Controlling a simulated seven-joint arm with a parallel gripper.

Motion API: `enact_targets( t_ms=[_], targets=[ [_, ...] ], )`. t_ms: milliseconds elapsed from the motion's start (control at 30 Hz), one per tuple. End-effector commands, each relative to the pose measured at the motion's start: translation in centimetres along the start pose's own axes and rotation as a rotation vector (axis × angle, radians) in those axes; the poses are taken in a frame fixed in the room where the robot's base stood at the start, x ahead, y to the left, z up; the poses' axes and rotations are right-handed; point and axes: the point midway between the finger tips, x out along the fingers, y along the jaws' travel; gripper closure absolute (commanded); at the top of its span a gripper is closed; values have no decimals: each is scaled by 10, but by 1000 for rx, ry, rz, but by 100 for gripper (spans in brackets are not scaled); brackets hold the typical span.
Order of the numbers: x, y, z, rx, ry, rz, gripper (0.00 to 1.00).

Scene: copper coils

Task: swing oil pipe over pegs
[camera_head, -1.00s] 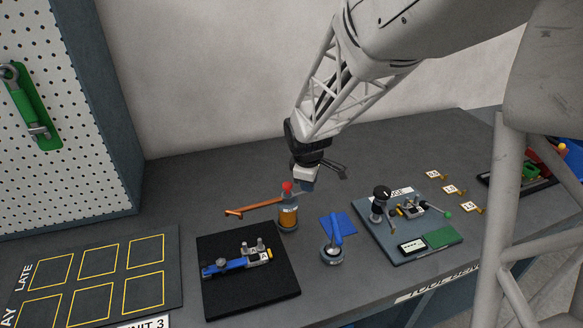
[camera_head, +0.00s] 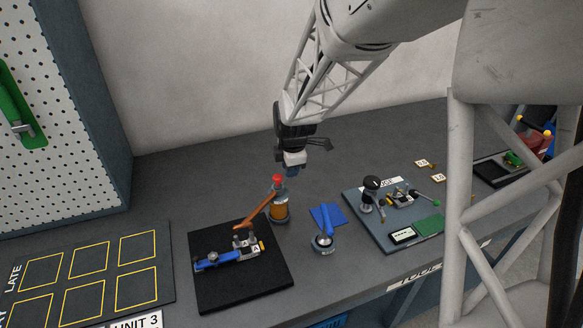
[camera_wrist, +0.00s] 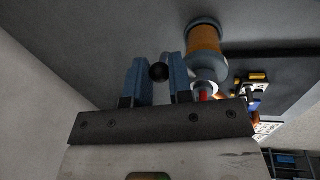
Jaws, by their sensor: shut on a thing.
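The copper-brown oil pipe (camera_head: 258,213) reaches from the oil bottle (camera_head: 280,207) toward the front left. Its free end appears at or above the grey pegs (camera_head: 245,243) of the blue fixture; I cannot tell whether they touch. The bottle has amber contents and a red top (camera_head: 277,179). It also shows in the wrist view (camera_wrist: 205,45). My gripper (camera_head: 291,170) is beside the red top, toward the back right. In the wrist view, my gripper (camera_wrist: 159,80) has a dark round knob (camera_wrist: 158,72) between its blue fingers. What joins the knob to the pipe is hidden.
The fixture lies on a black mat (camera_head: 240,290). A gauge board (camera_head: 386,236) is farther right. The bench behind the bottle is clear.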

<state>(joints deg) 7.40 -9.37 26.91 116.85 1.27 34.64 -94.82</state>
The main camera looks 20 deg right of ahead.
Motion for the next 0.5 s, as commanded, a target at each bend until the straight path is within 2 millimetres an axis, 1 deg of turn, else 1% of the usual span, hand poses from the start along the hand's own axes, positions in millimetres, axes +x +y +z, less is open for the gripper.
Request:
enact_targets(
  t_ms=[333, 367, 500],
  targets=[
    [0, 1, -1, -4, 1, 2, 100],
    [0, 1, -1, -4, 1, 2, 78],
    [0, 1, -1, -3, 1, 2, 57]
  ],
)
